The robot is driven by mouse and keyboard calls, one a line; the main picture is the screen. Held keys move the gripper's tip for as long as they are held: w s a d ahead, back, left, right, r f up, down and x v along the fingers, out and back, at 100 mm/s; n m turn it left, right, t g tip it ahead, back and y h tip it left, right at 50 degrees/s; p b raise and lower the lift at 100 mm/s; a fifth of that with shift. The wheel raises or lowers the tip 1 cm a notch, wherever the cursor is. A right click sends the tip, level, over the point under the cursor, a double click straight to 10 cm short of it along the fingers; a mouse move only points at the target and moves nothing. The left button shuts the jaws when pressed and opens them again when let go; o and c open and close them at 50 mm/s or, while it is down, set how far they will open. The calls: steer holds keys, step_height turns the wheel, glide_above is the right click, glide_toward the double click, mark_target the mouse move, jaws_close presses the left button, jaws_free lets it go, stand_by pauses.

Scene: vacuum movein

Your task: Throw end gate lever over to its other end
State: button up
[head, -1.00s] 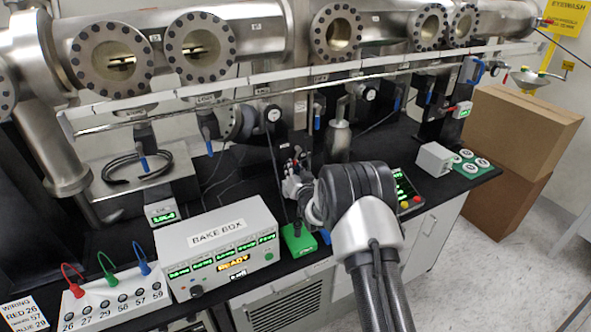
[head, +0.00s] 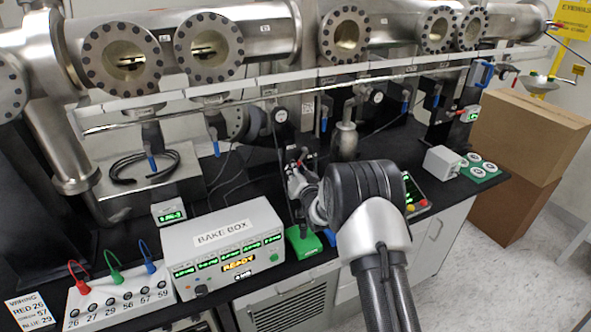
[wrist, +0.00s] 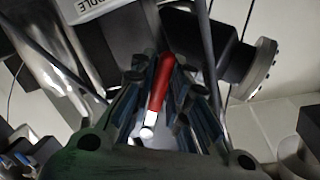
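A red lever (wrist: 160,85) with a bare metal end shows in the wrist view, between the two fingers of my gripper (wrist: 158,95). The fingers stand apart on either side of it; I see no clear grip on it. Another red handle (head: 455,111) shows on a valve farther right. I cannot tell from the frames which of these is the end gate lever.
A white bake box (head: 228,245) and a green block (head: 303,242) stand close in front of my gripper. A long rail (head: 300,88) runs above. Blue-handled valves hang under the pipes. Cardboard boxes (head: 530,140) stand far right.

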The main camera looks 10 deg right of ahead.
steer(key=o, duration=0.3)
steer(key=shift+r, duration=0.1)
steer(key=s+d+r, duration=0.1)
steer(key=s, duration=1)
steer(key=shift+s+d, duration=0.35)
steer(key=shift+s, duration=0.1)
